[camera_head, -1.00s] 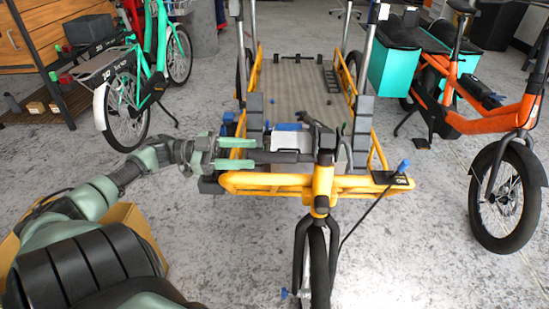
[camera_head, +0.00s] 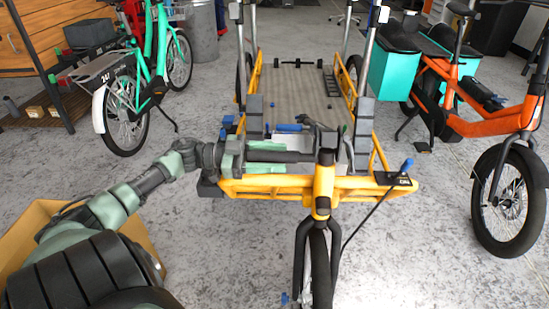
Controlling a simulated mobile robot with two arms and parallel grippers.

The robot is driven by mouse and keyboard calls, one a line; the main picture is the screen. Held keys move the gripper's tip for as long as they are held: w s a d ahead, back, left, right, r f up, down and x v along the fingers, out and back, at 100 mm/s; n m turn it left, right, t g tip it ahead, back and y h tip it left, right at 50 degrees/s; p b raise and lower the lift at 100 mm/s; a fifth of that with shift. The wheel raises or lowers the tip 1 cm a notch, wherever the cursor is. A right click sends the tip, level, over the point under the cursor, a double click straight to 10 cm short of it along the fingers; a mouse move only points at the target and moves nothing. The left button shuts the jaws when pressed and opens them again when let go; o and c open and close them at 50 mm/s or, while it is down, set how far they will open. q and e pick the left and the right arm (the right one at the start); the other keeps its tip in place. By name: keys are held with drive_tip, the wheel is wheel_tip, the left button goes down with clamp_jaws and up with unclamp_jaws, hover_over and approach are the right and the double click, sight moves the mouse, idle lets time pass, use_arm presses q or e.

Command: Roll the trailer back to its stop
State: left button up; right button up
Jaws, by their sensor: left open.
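The yellow-framed trailer (camera_head: 270,186) stands in the middle, its grey flat bed (camera_head: 295,92) running away from me. A black fork and wheel (camera_head: 318,262) are at its near end. A dark horizontal bar (camera_head: 280,156) crosses above the near yellow frame. My left gripper (camera_head: 238,158) is open at the left end of this bar, with its pale green fingers close to it. I cannot tell whether they touch it. My right gripper is not in view. No stop can be clearly made out.
An orange bike (camera_head: 470,115) with teal boxes (camera_head: 396,72) stands close on the right. A green bike (camera_head: 150,75) and a low rack stand at the left. A cardboard box (camera_head: 140,232) is at lower left. Bare concrete floor lies on both sides of the trailer.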

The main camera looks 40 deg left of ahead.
use_arm(q)
clamp_jaws()
idle(1.4)
